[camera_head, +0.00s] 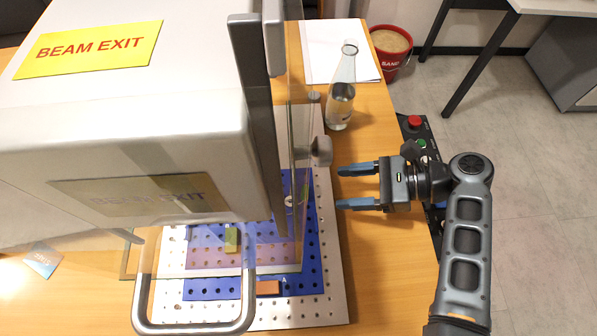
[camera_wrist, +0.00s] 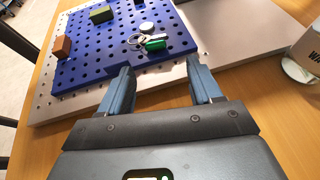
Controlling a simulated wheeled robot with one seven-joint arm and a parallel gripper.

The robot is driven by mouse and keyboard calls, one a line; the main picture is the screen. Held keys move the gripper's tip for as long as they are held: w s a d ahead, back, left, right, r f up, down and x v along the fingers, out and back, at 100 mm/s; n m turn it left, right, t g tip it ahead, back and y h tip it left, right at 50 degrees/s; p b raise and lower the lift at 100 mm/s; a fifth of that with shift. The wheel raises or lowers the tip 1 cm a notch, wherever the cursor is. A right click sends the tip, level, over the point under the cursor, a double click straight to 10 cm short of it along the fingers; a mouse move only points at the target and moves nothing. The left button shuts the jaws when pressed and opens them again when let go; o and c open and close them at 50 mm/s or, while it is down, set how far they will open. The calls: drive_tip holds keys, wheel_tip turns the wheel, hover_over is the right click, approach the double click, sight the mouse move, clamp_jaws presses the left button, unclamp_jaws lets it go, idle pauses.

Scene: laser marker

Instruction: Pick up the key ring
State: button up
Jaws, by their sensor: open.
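The key ring (camera_wrist: 135,39), a thin metal ring with a green tag (camera_wrist: 155,44), lies on the blue perforated plate (camera_wrist: 75,75) in the wrist view. It is near the plate's edge, ahead of my fingers and between their lines. In the head view I cannot make it out clearly behind the clear panel. My gripper (camera_head: 341,187) is open and empty, to the right of the marker and its blue plate (camera_head: 315,255), fingers pointing left. In the wrist view my open gripper (camera_wrist: 160,72) is apart from the key ring, with nothing between the fingers.
A round whitish disc (camera_wrist: 147,26) lies beside the key ring. An orange block (camera_head: 268,287) and a green block (camera_head: 231,238) sit on the plate. The clear panel (camera_head: 302,130) and marker housing (camera_head: 110,110) stand left of my gripper. A glass bottle (camera_head: 341,100) stands behind.

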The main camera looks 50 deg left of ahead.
sight(314, 196)
drive_tip(key=x, duration=0.4)
drive_tip(key=p+x, duration=0.1)
drive_tip(key=x, duration=0.1)
drive_tip(key=shift+s+r, duration=0.3)
drive_tip(key=shift+s, duration=0.1)
drive_tip(key=shift+s+a+f, duration=0.3)
drive_tip(key=shift+s+a, duration=0.05)
drive_tip(key=shift+c, duration=0.3)
drive_tip(key=shift+f, duration=0.1)
drive_tip(key=c, duration=1.1)
